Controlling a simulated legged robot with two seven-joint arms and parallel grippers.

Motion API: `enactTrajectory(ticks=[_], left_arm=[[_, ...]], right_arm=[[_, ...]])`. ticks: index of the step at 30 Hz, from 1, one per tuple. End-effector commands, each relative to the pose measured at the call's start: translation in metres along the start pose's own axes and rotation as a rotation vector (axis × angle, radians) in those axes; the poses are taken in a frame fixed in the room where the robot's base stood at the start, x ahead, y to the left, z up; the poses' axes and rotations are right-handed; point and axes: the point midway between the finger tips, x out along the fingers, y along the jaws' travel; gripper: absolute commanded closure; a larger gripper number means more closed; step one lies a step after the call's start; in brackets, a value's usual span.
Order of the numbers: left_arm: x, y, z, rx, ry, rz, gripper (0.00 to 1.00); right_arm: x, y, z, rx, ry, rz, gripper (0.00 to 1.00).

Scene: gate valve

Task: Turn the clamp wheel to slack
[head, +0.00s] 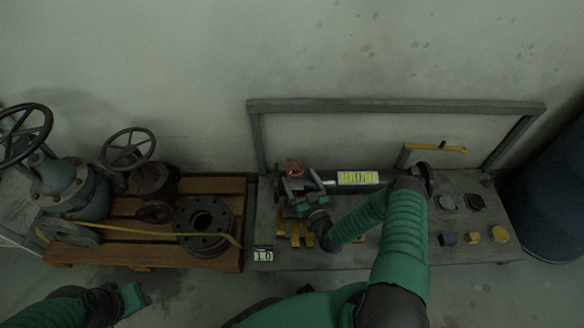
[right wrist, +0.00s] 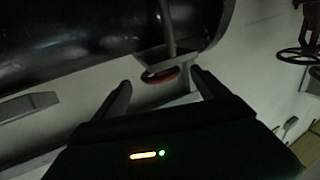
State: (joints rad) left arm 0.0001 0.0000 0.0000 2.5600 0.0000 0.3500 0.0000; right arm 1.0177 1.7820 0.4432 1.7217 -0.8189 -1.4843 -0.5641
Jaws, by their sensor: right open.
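The clamp wheel (head: 292,168) is a small reddish disc at the left end of a dark horizontal cylinder (head: 350,182) on the bench. In the right wrist view the wheel (right wrist: 160,77) shows edge-on below a thin stem. My right gripper (head: 298,188) is at the wheel, partly overlapping it in the head view. Its two fingers (right wrist: 160,82) are open, one on each side of the wheel in the picture; I see no clear contact. My left arm's end (head: 125,300) is low at the left, far from the wheel, and its fingers are not clear.
The grey bench (head: 375,255) has a back frame (head: 400,105) and a yellow-handled tool (head: 436,148). A pallet (head: 150,250) with valves stands left, a dark blue barrel (head: 555,195) right.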

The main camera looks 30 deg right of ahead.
Motion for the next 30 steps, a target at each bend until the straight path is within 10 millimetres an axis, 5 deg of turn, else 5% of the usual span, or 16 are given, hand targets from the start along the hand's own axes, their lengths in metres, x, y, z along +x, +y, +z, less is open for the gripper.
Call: enactTrajectory(ticks=[9, 20, 30], left_arm=[[0.033, 0.000, 0.008, 0.000, 0.000, 0.000, 0.64], [0.034, 0.000, 0.008, 0.000, 0.000, 0.000, 0.64], [0.034, 0.000, 0.008, 0.000, 0.000, 0.000, 0.64]], right_arm=[[0.068, 0.000, 0.003, -0.002, 0.002, 0.000, 0.16], [0.078, 0.000, 0.000, -0.001, 0.000, 0.000, 0.16], [0.077, 0.000, 0.000, 0.000, 0.000, 0.000, 0.59]])
